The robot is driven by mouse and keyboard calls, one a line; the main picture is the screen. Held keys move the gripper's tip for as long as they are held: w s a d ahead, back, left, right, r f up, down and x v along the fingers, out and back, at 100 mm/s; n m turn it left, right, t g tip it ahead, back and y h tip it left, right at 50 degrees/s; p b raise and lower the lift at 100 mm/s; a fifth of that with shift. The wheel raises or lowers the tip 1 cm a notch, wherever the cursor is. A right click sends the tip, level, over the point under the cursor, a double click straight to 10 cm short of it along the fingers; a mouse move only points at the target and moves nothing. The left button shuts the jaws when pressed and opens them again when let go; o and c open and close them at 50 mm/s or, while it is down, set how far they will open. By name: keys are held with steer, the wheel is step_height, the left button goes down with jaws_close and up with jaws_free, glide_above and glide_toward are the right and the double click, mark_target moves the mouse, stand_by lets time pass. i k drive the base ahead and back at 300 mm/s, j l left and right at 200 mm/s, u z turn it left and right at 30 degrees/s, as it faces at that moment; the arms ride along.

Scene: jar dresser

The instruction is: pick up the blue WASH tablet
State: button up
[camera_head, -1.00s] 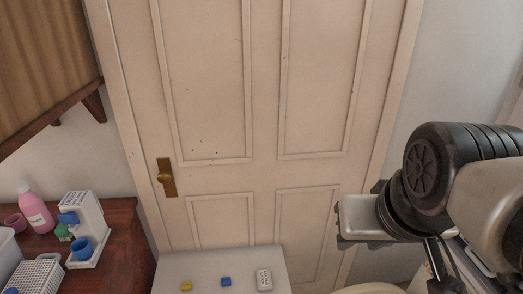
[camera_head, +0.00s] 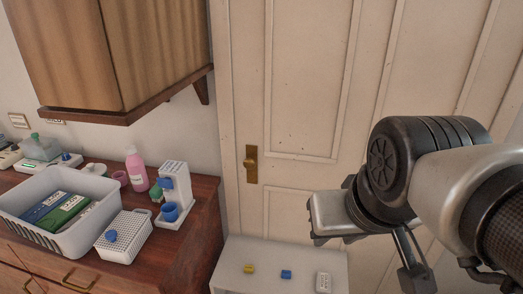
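A small blue block (camera_head: 286,274) lies on a white-topped stand (camera_head: 235,255) in front of the door, between a yellow block and a white one. Another small blue piece (camera_head: 111,235) rests on a white perforated box on the dresser. No lettering is readable on either, so I cannot tell which is the WASH tablet. My gripper (camera_head: 316,219) is raised at the right, in front of the door, and looks clear of both blue things. Its fingertips are too unclear to tell whether they are open or shut.
A yellow block (camera_head: 248,268) and a white remote-like block (camera_head: 323,282) lie on the stand. The wooden dresser (camera_head: 190,245) holds a white basket (camera_head: 78,240), the perforated box (camera_head: 130,245), a pink bottle (camera_head: 136,170) and a white dispenser (camera_head: 175,190). A wall cabinet (camera_head: 110,50) overhangs it.

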mark_target(286, 275)
steer(key=k, duration=1.25)
steer(key=i+j+z, duration=0.25)
steer(key=i+j, duration=0.25)
steer(key=i, duration=0.3)
steer(key=i+j+z, duration=0.25)
steer(key=i+j, duration=0.4)
steer(key=i, duration=0.15)
